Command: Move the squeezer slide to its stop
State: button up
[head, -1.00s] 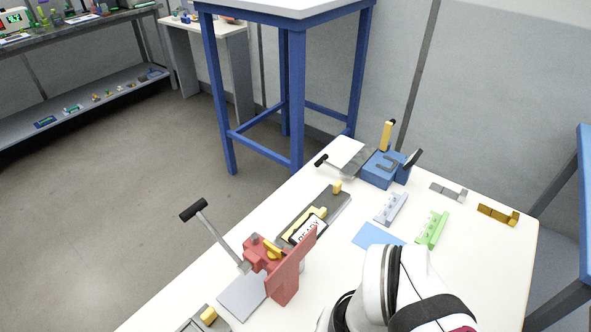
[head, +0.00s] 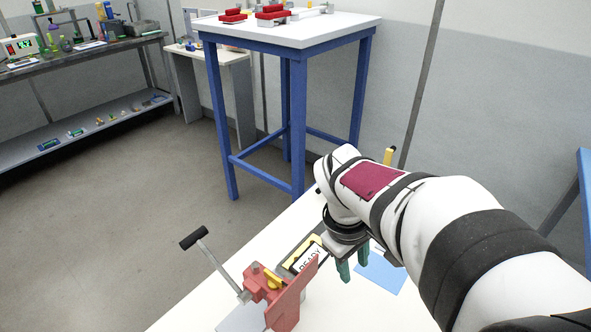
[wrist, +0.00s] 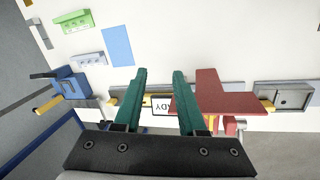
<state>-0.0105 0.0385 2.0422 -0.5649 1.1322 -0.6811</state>
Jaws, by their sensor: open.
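No part is labelled as the squeezer slide, so I cannot tell which one it is. A grey rail fixture with yellow parts (head: 303,252) and a white READY card (head: 309,257) lies on the white table; in the wrist view the READY card (wrist: 161,105) shows between my fingers. A red device (head: 285,298) with a long black-gripped lever (head: 210,252) stands beside it; its red plate (wrist: 215,92) is right of my fingers in the wrist view. My gripper (head: 353,262), with green fingers (wrist: 159,73), is open and empty above the table, near the rail.
A blue device (wrist: 70,86) with a yellow handle is left in the wrist view, mostly hidden in the head view. A blue sheet (wrist: 117,46), green block (wrist: 73,20) and pale blue block (wrist: 88,59) lie nearby. A blue-legged table (head: 298,130) stands behind.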

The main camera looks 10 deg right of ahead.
jog(key=w+d+f+n+t+h, duration=0.1)
jog(key=w+f+n, duration=0.4)
jog(key=w+n, duration=0.2)
jog(key=w+d+f+n+t+h, duration=0.1)
jog(key=w+f+n, duration=0.4)
jog(key=w, duration=0.7)
jog(key=w+d+f+n+t+h, duration=0.1)
jog(key=w+f+n+t, duration=0.1)
jog(key=w+f+n, duration=0.3)
jog(key=shift+w+d+n, duration=0.2)
jog(key=shift+w+n, duration=0.8)
jog(key=shift+w, duration=0.25)
jog(key=shift+w+d+n, duration=0.2)
jog(key=shift+w+n, duration=0.8)
jog(key=shift+w, duration=0.25)
jog(key=shift+x, duration=3.4)
jog(key=shift+d, duration=0.1)
grip_shut()
jog(key=shift+s+a, duration=1.4)
